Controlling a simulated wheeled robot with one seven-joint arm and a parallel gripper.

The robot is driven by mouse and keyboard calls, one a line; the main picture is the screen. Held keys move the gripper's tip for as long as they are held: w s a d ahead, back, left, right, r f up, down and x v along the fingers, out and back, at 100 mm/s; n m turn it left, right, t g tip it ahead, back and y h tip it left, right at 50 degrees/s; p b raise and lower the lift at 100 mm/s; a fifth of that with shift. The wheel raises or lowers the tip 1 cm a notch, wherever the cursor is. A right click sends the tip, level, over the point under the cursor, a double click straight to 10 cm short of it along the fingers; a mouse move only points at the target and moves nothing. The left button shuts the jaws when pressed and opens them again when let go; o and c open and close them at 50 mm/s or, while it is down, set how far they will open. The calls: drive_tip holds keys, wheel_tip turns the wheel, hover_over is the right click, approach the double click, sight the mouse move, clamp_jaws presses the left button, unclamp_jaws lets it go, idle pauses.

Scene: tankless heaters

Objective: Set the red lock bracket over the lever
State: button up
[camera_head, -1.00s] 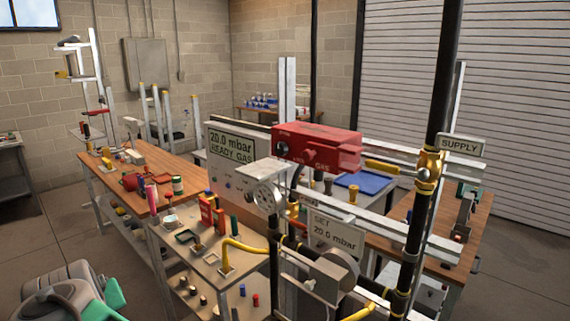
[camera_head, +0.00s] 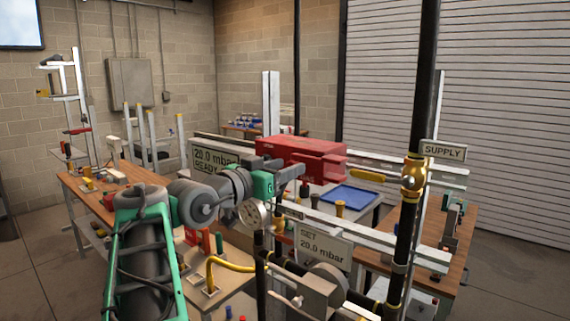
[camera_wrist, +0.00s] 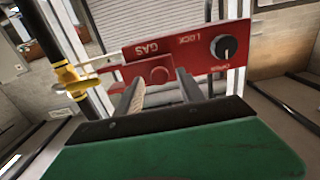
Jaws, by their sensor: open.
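The red lock bracket (camera_head: 318,157) is a long red body behind the supply pipe, and in the wrist view (camera_wrist: 198,47) it carries LOCK and GAS lettering, upside down, and a black knob (camera_wrist: 223,46). The lever (camera_head: 368,176) has a yellow handle and sticks out from the brass valve (camera_head: 414,176) on the black pipe, by the bracket's right end. My gripper (camera_head: 306,187) is at the bracket's near side, open. In the wrist view its two fingers (camera_wrist: 160,77) point at the bracket, with a round red boss between their tips. I cannot tell whether they touch it.
A SET 20.0 mbar sign (camera_head: 324,246) and a pressure gauge (camera_head: 253,213) stand close below my arm. The vertical black pipe (camera_head: 407,235) bounds the right side. A blue tray (camera_head: 350,197) lies behind; open floor (camera_head: 50,270) is at the left.

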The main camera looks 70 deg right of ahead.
drive_tip(key=shift+d, duration=0.1)
clamp_jaws()
idle(0.5)
drive_tip(key=shift+s+f, duration=0.1)
idle(0.8)
